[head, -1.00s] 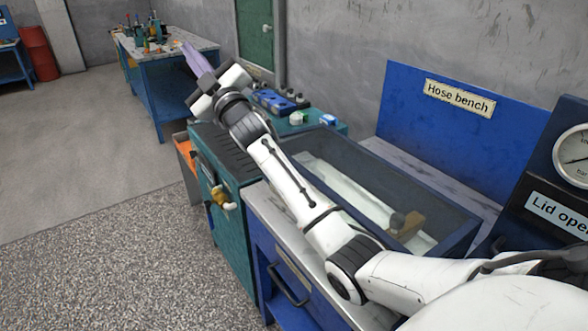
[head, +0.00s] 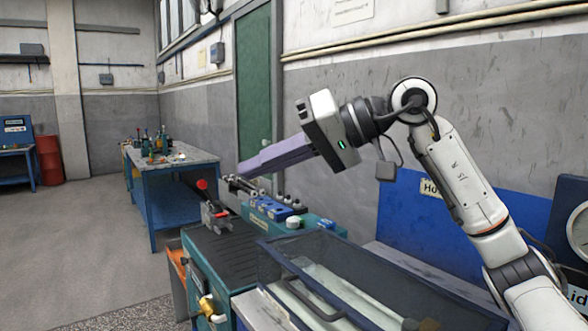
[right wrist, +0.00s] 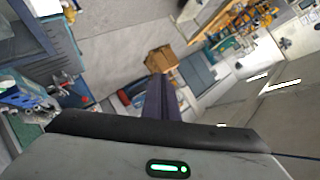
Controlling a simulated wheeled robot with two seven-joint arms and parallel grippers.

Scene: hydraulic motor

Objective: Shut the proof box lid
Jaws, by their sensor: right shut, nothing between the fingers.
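The proof box (head: 268,262) is the long, blue-framed, clear-walled box at the bottom of the head view, partly cut off by the lower edge. A dark bar handle (head: 300,290) shows at its near side. A pale strip lies inside. From this angle I cannot tell the lid's position for sure. My right gripper (head: 243,172) is raised above and beyond the box's far-left end, pointing left. Its long purple-grey fingers are shut and empty, touching nothing that I can see. They also show in the right wrist view (right wrist: 160,85). My left gripper is not in view.
A teal bench (head: 220,255) with a red-knobbed tool and blue blocks stands left of the box. A blue board (head: 405,215) stands behind it, partly hidden by my arm. A blue table (head: 170,185) is farther back. Open floor (head: 90,235) lies left.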

